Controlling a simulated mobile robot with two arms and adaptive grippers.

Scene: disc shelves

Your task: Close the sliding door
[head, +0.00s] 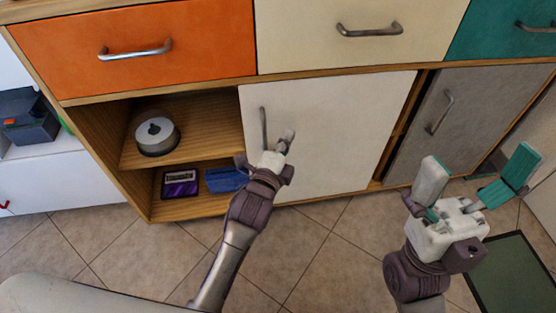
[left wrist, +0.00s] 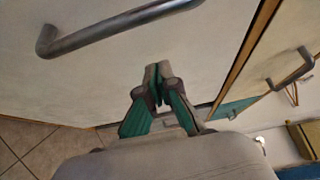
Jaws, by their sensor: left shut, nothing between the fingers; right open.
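A white sliding door (head: 330,130) with a thin upright grey handle (head: 263,128) covers the middle of the cabinet. The compartment to its left (head: 190,106) stands open. My left gripper (head: 288,136) is shut and empty in front of the door, just right of the handle; I cannot tell whether it touches the door. In the left wrist view the shut fingertips (left wrist: 157,72) point at the white door face (left wrist: 130,75), with the handle (left wrist: 110,30) to their upper left. My right gripper (head: 478,183) is open and empty, in front of the grey door.
A grey door (head: 467,115) with a handle stands right of the white door. The open compartment holds a disc spindle (head: 157,136), a purple case (head: 180,182) and a blue case (head: 226,179). Orange (head: 140,50), cream and teal drawers are above.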

